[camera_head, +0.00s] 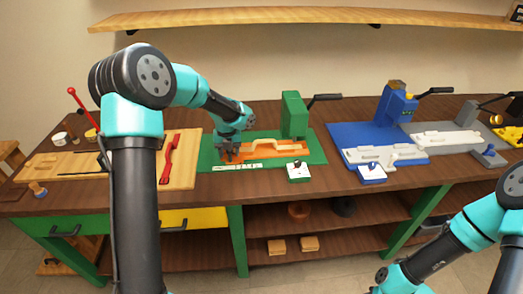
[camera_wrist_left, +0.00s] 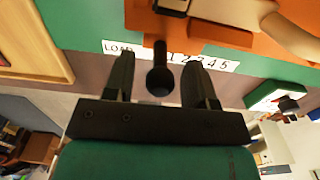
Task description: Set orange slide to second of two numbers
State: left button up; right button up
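The orange slide (camera_head: 272,149) sits on the green base (camera_head: 315,152) of the green station in the head view. It also shows at the top of the left wrist view (camera_wrist_left: 215,28). A black knob on a stem (camera_wrist_left: 160,82) sticks out from it. A white strip (camera_head: 237,168) along the base reads LOAD and several numbers (camera_wrist_left: 120,47); the stem crosses it just right of LOAD. My left gripper (camera_head: 229,157) is at the slide's left end. In the wrist view its two fingers (camera_wrist_left: 158,64) are apart, one each side of the knob, with visible gaps. My right gripper is out of view.
A green upright with a black lever (camera_head: 295,115) stands behind the slide. A small white box (camera_head: 299,172) is at the front right of the base. A blue station (camera_head: 345,135) and a grey one (camera_head: 470,140) stand to the right. A wooden board with a red handle (camera_head: 168,158) lies left.

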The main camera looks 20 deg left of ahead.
aim_at(240, 161)
pick_arm(q)
jog(key=c, duration=0.7)
jog(key=shift+w+d, duration=0.2)
jog(key=shift+d, duration=0.25)
jog(key=shift+w+d, duration=0.15)
jog(key=shift+d, duration=0.15)
jog(key=shift+w+d, duration=0.1)
jog(key=shift+w+d, duration=0.1)
jog(key=shift+d, duration=0.25)
jog(key=shift+w+d, duration=0.25)
jog(key=shift+d, duration=0.3)
dwell(0.4)
